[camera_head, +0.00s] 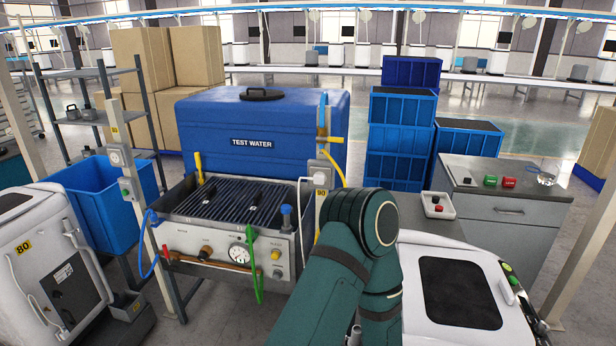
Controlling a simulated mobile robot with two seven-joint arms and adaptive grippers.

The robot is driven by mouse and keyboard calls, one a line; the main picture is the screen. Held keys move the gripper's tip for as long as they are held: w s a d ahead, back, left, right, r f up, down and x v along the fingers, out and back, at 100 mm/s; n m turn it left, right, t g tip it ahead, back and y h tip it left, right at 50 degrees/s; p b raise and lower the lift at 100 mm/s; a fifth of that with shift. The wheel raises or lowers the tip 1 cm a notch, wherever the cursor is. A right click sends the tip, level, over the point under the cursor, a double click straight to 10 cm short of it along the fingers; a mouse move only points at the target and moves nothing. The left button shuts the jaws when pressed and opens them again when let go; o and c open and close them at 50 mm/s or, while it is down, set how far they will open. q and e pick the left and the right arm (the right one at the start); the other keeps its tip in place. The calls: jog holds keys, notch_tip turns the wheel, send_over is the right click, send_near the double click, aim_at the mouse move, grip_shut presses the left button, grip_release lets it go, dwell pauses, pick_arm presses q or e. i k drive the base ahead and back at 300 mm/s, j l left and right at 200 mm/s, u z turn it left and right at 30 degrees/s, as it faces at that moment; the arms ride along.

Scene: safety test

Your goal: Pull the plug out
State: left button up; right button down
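A white plug (320,179) sits at a grey outlet box (321,166) on the post right of the test bench. A white cable (301,205) runs from it to the left and down along the bench's front panel. The plug appears to be seated in the box. A second small box with a round white face (115,158) is on the left post; I cannot tell whether a plug is in it. A teal arm of mine is bent in the lower middle, in front of the post's lower part. Neither gripper shows in this view.
The test bench panel (225,248) has a gauge, knobs and a green-handled lever (252,265). A blue water tank (262,125) stands behind it. White machines stand at the left (60,265) and right (425,245). A grey cabinet (500,205) is at the right.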

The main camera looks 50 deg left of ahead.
aim_at(318, 179)
jog(key=k+j, duration=0.1)
jog(key=j, duration=1.75)
jog(key=k, duration=0.05)
